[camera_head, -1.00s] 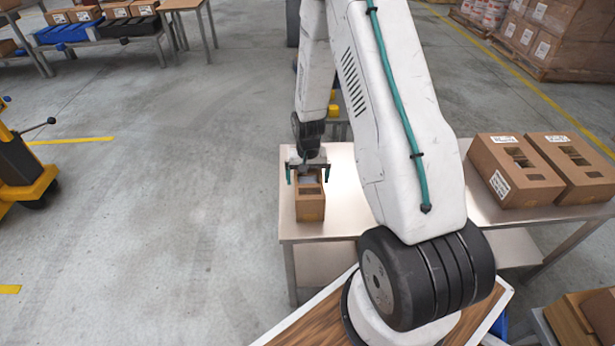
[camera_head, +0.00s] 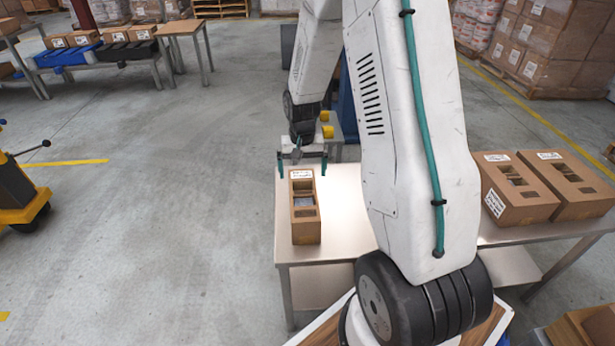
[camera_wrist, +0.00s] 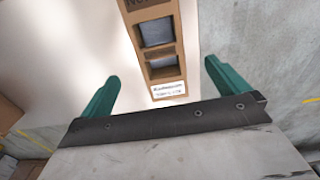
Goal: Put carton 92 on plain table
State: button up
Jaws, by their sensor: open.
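A carton (camera_head: 305,232) with cut-out windows and a white label stands on the left end of a metal-topped table (camera_head: 345,212). The number on its label is too small to read. My gripper (camera_head: 302,168) is open and empty, just above and behind the carton's far end. In the wrist view the same carton (camera_wrist: 163,72) lies ahead of the two green fingers (camera_wrist: 160,92), which are apart and do not touch it. I cannot tell which table is the plain table; a bare wooden-topped table (camera_head: 181,27) stands at the back left.
Two similar cartons (camera_head: 515,190) (camera_head: 567,187) stand on the table's right part. A bench with cartons and blue and black trays (camera_head: 66,57) is at the back left. A yellow wheeled machine (camera_head: 22,200) stands at the left edge. Open floor lies between.

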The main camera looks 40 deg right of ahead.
jog(key=s+a+r+n, duration=0.2)
jog(key=s+a+r, duration=0.3)
jog(key=r, duration=0.5)
jog(key=s+a+r+n, duration=0.1)
jog(key=s+a+r, duration=0.4)
jog(key=r, duration=0.5)
jog(key=s+a+r+n, duration=0.2)
jog(key=s+a+r, duration=0.1)
jog(key=s, duration=0.5)
jog(key=s+a+r+n+t, duration=0.1)
jog(key=s+a+r, duration=0.2)
jog(key=s, duration=0.6)
jog(key=shift+s+a+r+n, duration=0.15)
jog(key=shift+a+r+n, duration=0.15)
jog(key=shift+a+n, duration=0.1)
